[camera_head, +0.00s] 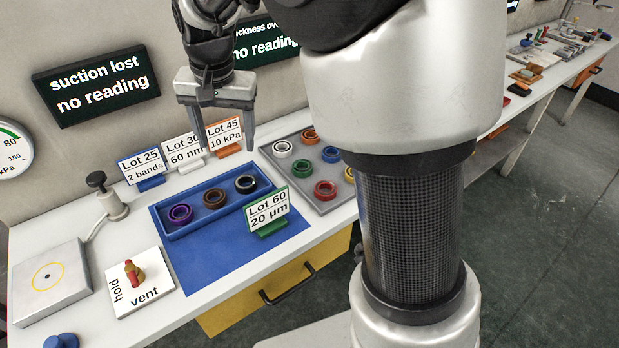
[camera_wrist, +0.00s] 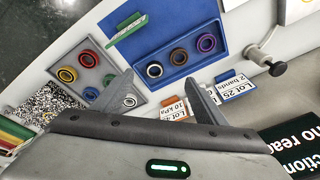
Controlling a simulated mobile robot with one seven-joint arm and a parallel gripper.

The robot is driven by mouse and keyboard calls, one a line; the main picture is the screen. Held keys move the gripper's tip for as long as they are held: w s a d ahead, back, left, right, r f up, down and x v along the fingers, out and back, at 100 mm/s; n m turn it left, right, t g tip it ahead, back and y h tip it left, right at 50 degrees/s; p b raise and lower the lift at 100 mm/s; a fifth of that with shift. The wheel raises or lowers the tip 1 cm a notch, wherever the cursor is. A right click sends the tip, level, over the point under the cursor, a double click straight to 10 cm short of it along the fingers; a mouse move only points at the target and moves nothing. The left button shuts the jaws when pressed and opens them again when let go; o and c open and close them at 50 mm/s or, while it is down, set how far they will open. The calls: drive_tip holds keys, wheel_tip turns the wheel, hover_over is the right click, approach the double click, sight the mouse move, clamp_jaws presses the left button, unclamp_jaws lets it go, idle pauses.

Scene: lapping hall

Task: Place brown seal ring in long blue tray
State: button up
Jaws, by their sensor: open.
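The brown seal ring (camera_head: 214,198) lies in the long blue tray (camera_head: 163,224), in the middle between a purple ring (camera_head: 181,214) and a black ring (camera_head: 246,184). In the wrist view the brown ring (camera_wrist: 178,56) is again the middle one of the three in the tray (camera_wrist: 222,26). My gripper (camera_head: 219,143) is open and empty. It is raised above the bench behind the tray, near the lot cards. In the wrist view its fingers (camera_wrist: 168,92) point toward the tray and are apart from the rings.
A grey tray (camera_head: 296,185) with several coloured rings stands right of the blue tray, partly hidden by my arm. A green Lot 60 card (camera_head: 268,212) stands on the blue mat (camera_head: 205,262). Lot 25 (camera_head: 141,168), Lot 30 (camera_head: 184,152) and Lot 45 (camera_head: 225,136) cards line the back. A hold/vent switch (camera_head: 138,280) is at left.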

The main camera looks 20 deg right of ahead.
drive_tip(key=s+d+r+n+t, duration=0.1)
drive_tip(key=s+d, duration=0.4)
drive_tip(key=s, duration=0.6)
drive_tip(key=s+d+r+n+t, duration=0.2)
drive_tip(key=s+d+r+n, duration=0.1)
drive_tip(key=s, duration=0.9)
drive_tip(key=shift+d+r, duration=0.55)
drive_tip(key=shift+d, duration=0.65)
